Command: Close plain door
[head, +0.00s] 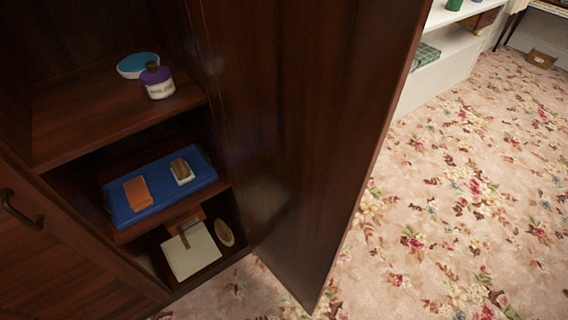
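A plain dark brown wooden door (307,130) stands wide open on the right side of a dark wooden cabinet (120,130). Its bottom corner hangs just above the carpet. The door's hinge side meets the cabinet's right wall, and its free edge points toward me. I see no handle on the face that shows. The top of the door runs out of the picture. My gripper is not in the head view.
Cabinet shelves hold a purple-lidded jar (157,82), a blue dish (138,65), a blue tray (195,186) and a white board (191,251). A panel with a handle (22,212) is at left. A white shelf unit (445,62) stands behind. Floral carpet (455,220) is clear at right.

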